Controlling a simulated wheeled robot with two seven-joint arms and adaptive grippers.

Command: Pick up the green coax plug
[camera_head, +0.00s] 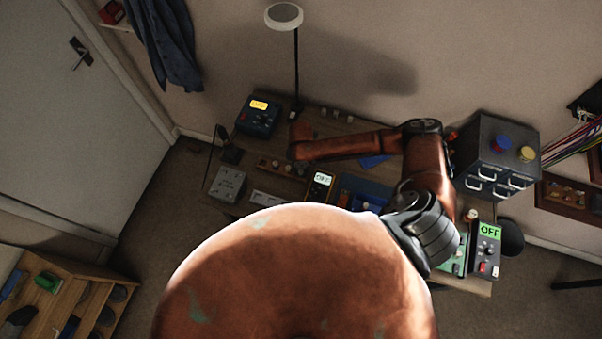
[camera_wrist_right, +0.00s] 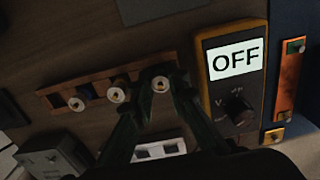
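A wooden strip (camera_wrist_right: 65,94) on the bench holds several small coax plugs with pale round ends. Two of them, one plug (camera_wrist_right: 85,91) and another plug (camera_wrist_right: 116,95), stand left of my right gripper. A third plug (camera_wrist_right: 160,84) sits between the fingertips of my right gripper (camera_wrist_right: 162,80). I cannot tell whether the fingers touch it. The dim light hides the plugs' colours, so I cannot say which is green. In the head view, my right arm reaches left over the bench to the wooden strip (camera_head: 268,165). My left gripper is out of view.
A yellow-edged meter reading OFF (camera_wrist_right: 235,75) stands right of the gripper. A grey box (camera_wrist_right: 52,158) and a white socket piece (camera_wrist_right: 158,150) lie nearer. A lamp (camera_head: 284,16), a dark blue device (camera_head: 258,118) and a drawer cabinet (camera_head: 495,155) stand around the bench.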

